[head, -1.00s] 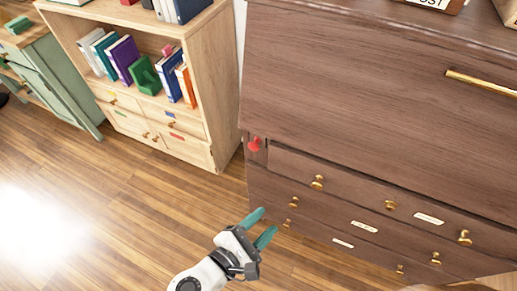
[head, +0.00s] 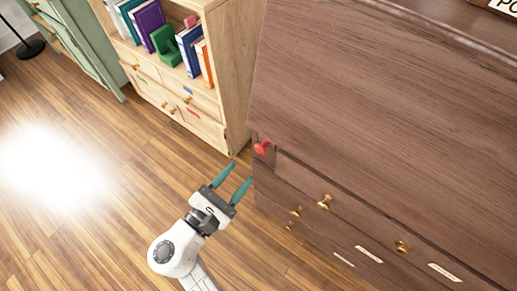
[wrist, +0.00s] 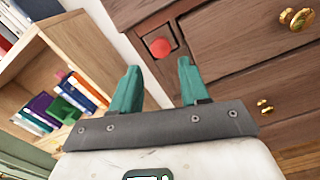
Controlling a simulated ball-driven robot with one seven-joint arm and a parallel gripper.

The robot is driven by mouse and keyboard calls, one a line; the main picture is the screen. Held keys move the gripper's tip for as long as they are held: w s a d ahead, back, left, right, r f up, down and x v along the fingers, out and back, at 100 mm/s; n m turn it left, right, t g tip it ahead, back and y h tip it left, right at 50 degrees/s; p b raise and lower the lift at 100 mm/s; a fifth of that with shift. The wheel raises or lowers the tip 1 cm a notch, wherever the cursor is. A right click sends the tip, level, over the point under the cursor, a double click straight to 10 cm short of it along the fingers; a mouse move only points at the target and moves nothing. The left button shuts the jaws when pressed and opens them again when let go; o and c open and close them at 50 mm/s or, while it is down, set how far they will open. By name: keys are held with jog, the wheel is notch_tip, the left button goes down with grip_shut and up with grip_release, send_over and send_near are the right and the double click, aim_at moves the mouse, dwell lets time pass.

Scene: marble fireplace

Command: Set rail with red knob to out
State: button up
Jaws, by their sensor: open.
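The red knob (head: 262,147) sits on the front end of a narrow wooden rail at the left edge of the dark wooden desk (head: 370,110), beside the top drawer. In the wrist view the red knob (wrist: 159,47) shows ahead of and between the two teal fingertips, on a small square rail end (wrist: 172,34). The rail end looks about level with the desk front. My gripper (head: 235,179) is open and empty, below and left of the knob, apart from it. It also shows in the wrist view (wrist: 158,75).
Brass drawer knobs (head: 324,202) stick out from the desk front right of the rail. A light wooden bookcase (head: 232,70) with books stands to the left, and a green cabinet (head: 90,45) farther left. The wooden floor (head: 100,220) is clear.

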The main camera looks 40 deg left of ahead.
aim_at(259, 151)
jog(key=w, duration=0.8)
jog(key=shift+w+b, duration=0.1)
jog(key=shift+b, duration=0.2)
jog(key=shift+c, duration=0.3)
grip_shut()
